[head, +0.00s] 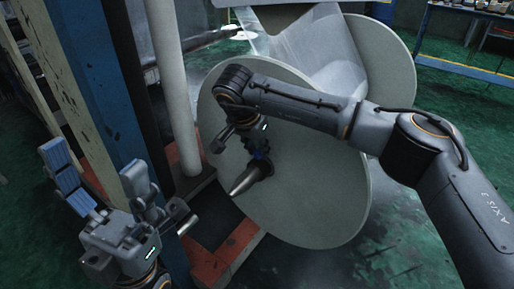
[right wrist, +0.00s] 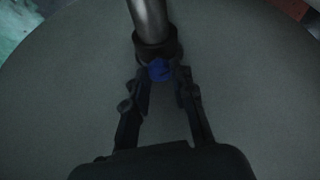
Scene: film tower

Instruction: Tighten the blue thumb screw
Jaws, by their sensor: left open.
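The blue thumb screw (right wrist: 159,70) sits on a dark collar (right wrist: 155,48) around a metal shaft (right wrist: 149,15) in the right wrist view. In the head view a small bit of blue (head: 261,155) shows by the collar. My right gripper (right wrist: 165,76) has its fingertips on either side of the screw, close to it; whether both touch it is unclear. In the head view my right gripper (head: 258,146) is mostly hidden by its own wrist. My left gripper (head: 104,175) is open and empty at the lower left, apart from the spool.
The shaft's tapered end (head: 245,181) sticks out of a large grey spool disc (head: 310,205), with clear film (head: 335,60) behind. A blue-framed bench (head: 460,67) is at right.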

